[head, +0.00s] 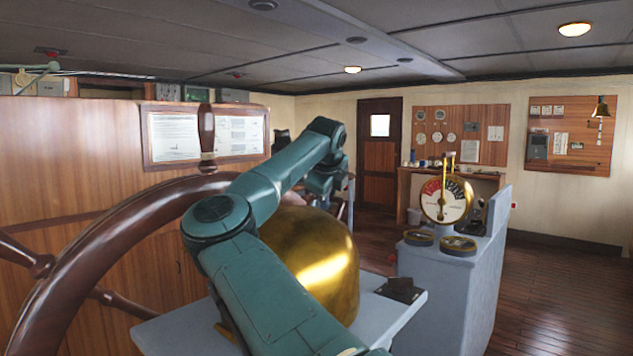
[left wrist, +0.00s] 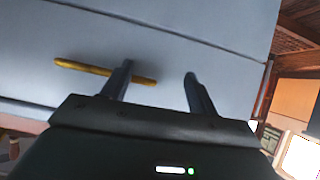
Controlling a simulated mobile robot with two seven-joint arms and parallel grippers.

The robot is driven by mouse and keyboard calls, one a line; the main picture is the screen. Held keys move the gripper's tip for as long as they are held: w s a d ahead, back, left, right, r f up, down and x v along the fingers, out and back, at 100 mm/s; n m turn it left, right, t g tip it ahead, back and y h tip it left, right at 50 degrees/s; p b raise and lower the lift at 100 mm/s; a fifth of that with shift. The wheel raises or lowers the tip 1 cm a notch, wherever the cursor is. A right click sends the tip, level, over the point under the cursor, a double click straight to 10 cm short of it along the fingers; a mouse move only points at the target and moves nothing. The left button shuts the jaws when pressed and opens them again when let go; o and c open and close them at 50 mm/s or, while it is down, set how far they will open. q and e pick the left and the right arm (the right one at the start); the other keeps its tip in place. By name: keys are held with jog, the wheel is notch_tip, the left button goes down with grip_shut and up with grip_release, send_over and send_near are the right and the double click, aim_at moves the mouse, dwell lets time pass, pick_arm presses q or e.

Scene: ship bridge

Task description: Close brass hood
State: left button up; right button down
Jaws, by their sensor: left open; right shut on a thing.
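The brass hood (head: 325,262) is a large shiny dome on a pale grey stand (head: 395,315) in the lower middle of the head view. My right arm crosses in front of it and hides its left part. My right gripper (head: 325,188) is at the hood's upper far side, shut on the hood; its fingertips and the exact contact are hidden. Whether the hood is fully down cannot be told. My left gripper (left wrist: 158,70) shows only in the left wrist view. It is open and empty, in front of a pale panel with a brass bar (left wrist: 80,67); its left finger overlaps the bar.
A big wooden steering wheel (head: 110,245) stands close on the left. A small dark object (head: 400,288) lies on the stand's right side. A grey console (head: 455,285) with a brass dial (head: 445,199) stands to the right. The wooden floor (head: 560,300) beyond is clear.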

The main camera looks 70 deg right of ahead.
jog(key=shift+s+d+f+y, duration=0.25)
jog(key=shift+d+f+y, duration=0.15)
jog(key=shift+d+f, duration=0.6)
pick_arm(q)
jog(key=shift+s+d+r, duration=0.1)
jog(key=shift+d+r, duration=0.05)
jog(key=shift+d, duration=0.3)
pick_arm(e)
jog(key=shift+s+a+f, duration=0.1)
jog(key=shift+a+f, duration=0.05)
jog(key=shift+f, duration=0.1)
pick_arm(q)
jog(key=shift+s, duration=0.1)
pick_arm(e)
jog(key=shift+s+f, duration=0.1)
jog(key=shift+f, duration=0.1)
jog(key=c, duration=1.8)
grip_release()
jog(key=o, duration=0.3)
jog(key=shift+d+f, duration=0.3)
jog(key=shift+d, duration=0.1)
pick_arm(q)
jog(key=shift+d, duration=0.1)
pick_arm(e)
jog(key=shift+o, duration=0.5)
jog(key=shift+a+r, duration=0.15)
